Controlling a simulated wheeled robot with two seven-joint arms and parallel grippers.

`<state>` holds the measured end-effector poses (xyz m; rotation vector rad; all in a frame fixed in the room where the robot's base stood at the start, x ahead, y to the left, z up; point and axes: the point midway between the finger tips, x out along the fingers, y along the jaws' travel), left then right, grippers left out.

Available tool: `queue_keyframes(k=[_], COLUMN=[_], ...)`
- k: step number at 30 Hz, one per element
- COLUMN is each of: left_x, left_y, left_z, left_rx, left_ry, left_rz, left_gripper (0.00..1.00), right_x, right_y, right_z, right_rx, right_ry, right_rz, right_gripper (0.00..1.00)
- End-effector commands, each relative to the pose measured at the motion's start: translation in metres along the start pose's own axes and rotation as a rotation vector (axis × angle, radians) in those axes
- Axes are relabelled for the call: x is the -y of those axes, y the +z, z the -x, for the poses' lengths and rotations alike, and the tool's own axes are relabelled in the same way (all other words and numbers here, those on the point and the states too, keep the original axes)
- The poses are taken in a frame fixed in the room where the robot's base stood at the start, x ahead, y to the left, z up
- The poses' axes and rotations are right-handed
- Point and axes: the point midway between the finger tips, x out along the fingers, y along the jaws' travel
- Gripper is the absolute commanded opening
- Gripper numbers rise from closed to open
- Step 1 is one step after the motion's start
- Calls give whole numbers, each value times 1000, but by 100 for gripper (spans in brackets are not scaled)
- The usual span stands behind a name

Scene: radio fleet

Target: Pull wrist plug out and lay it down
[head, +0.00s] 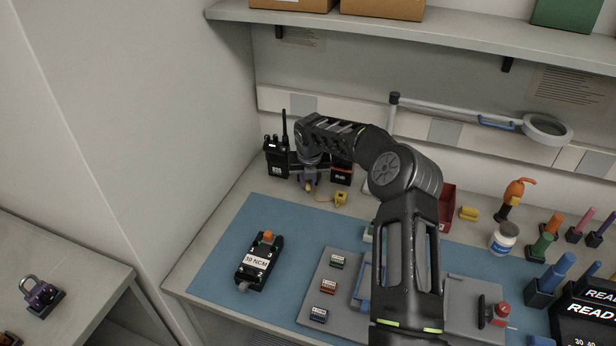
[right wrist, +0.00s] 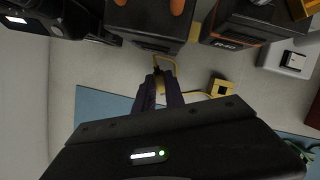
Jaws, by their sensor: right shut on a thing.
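My right gripper (head: 309,185) reaches down at the back left of the bench, in front of dark boxes. In the right wrist view its dark purple fingers (right wrist: 164,92) are shut on a small yellow plug (right wrist: 160,92). A thin yellow cord (right wrist: 172,62) loops beside the fingertips. A yellow block (head: 340,198) lies just to the right of the fingers; it also shows in the right wrist view (right wrist: 221,88). I cannot tell whether the plug still sits in a socket. My left gripper is not in view.
A black radio (head: 276,160) stands left of my gripper. An orange-marked dark box (head: 342,173) is behind it. The blue mat (head: 220,250) has bare room left of the 10 NCM tool (head: 260,262). A grey board (head: 330,270) lies in front. The shelf (head: 440,28) overhangs.

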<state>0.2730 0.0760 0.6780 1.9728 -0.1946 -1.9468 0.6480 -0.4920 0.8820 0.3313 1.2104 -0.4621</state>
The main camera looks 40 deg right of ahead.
Motion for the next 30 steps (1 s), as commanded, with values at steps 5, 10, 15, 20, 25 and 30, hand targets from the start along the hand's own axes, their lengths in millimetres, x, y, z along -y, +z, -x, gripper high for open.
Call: queue_keyframes(k=[5, 10, 15, 20, 25, 30], left_x=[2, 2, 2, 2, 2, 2], left_y=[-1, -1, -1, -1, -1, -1], left_z=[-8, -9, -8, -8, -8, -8], left_rx=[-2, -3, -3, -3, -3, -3], left_ry=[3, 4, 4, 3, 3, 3], left_rz=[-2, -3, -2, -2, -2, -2], left_gripper=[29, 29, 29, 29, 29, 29], right_x=[0, 0, 0, 0, 0, 0], right_y=[-5, -6, -6, -6, -6, -6], right_z=[-15, -18, -18, -18, -18, -17], right_rx=[0, 1, 1, 1, 1, 1], right_ry=[0, 0, 0, 0, 0, 0], right_rz=[0, 0, 0, 0, 0, -1], right_gripper=[0, 0, 0, 21, 35, 39])
